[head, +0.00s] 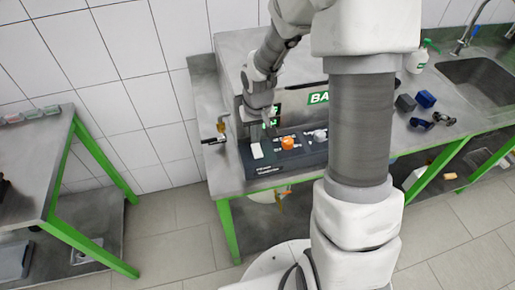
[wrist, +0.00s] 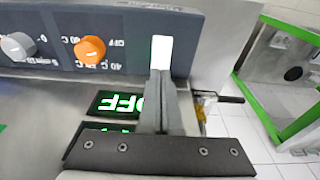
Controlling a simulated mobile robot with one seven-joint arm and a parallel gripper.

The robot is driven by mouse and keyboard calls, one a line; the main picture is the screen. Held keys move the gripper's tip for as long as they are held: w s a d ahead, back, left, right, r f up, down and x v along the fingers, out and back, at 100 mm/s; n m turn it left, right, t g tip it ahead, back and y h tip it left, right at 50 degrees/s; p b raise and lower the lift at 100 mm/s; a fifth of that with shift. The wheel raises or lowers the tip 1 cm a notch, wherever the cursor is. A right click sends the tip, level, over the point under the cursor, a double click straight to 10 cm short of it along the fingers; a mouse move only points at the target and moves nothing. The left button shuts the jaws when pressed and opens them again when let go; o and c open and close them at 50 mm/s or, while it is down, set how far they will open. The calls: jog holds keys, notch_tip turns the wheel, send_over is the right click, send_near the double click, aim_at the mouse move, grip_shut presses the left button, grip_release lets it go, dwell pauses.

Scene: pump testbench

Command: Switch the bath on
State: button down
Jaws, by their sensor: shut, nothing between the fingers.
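The bath (head: 300,99) is a grey metal box on the bench, with a partly hidden green "BA" label. Its dark front panel (head: 290,160) carries a white rocker switch (head: 257,150), an orange knob (head: 288,142) and a grey knob (head: 320,135). In the wrist view a green display (wrist: 120,102) reads OFF, upside down. My gripper (wrist: 161,76) is shut and empty, its fingertips at the edge of the white switch (wrist: 161,52) in that view. I cannot tell whether they touch. In the head view my gripper (head: 268,122) is just above the switch.
A tap with a black handle (head: 213,140) sticks out left of the bath. A green-legged table (head: 50,150) stands at the left, with open floor between.

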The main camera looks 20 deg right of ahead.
aim_at(256, 146)
jog(key=shift+f+b, duration=0.8)
jog(key=shift+f, duration=0.15)
dwell(0.5)
jog(key=shift+r+p, duration=2.55)
jog(key=shift+r, duration=1)
